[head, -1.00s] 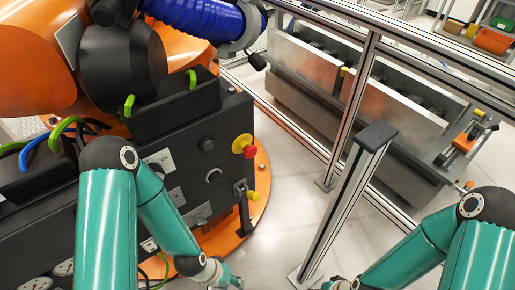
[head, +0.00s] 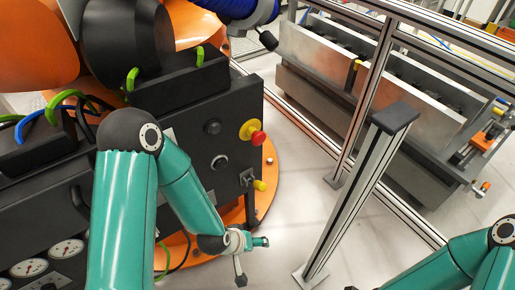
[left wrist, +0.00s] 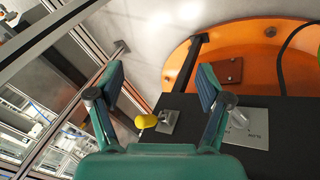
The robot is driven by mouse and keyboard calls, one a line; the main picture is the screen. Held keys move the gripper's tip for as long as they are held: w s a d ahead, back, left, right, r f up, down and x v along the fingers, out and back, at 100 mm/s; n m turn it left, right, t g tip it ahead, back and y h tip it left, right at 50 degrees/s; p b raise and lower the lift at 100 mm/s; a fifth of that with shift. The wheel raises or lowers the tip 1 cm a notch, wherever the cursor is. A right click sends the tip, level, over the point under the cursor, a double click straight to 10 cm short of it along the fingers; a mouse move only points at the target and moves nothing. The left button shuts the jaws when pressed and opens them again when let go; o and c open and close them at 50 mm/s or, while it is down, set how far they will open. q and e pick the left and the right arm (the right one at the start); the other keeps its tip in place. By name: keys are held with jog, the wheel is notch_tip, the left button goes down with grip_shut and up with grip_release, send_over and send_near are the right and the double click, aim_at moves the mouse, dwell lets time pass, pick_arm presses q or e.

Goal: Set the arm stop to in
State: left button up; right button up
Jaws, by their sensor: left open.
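A small lever with a yellow knob (head: 259,185) sits on a metal bracket at the right end of the black drive unit (head: 190,120). I take it for the arm stop. In the left wrist view the yellow knob (left wrist: 147,121) points left from its bracket, low between my fingers. My left gripper (head: 252,260) is open and empty, below and apart from the knob in the head view. Its spread fingers also show in the left wrist view (left wrist: 160,84). At most a sliver of my right gripper shows at the bottom edge of the head view.
A red and yellow emergency button (head: 254,132) sits above the knob. An orange round base (head: 268,170) lies under the unit. A metal post (head: 360,190) and a fence stand to the right. Clear floor lies between unit and post.

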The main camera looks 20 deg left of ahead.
pick_arm(q)
jog(key=w+n+t+y+b, duration=0.1)
jog(key=w+n+t+b, duration=0.25)
jog(key=w+b, duration=0.4)
jog(key=n+t+y+b, duration=0.4)
jog(key=n+t+b, duration=0.65)
jog(key=b, duration=0.35)
send_near(258, 142)
jog(key=s, duration=0.5)
pick_arm(e)
notch_tip(258, 142, down, 24)
pick_arm(q)
jog(key=shift+n+g, duration=0.3)
jog(key=w+p, duration=0.4)
jog(key=w, duration=0.1)
jog(key=w+a+p, duration=0.1)
jog(key=w+p, duration=0.4)
jog(key=w, duration=0.1)
jog(key=w+p, duration=0.5)
jog(key=shift+w+a+r, duration=0.15)
jog(key=shift+w+a, duration=0.1)
jog(key=shift+w, duration=0.05)
pick_arm(e)
notch_tip(258, 142, up, 14)
jog(key=shift+f, duration=0.15)
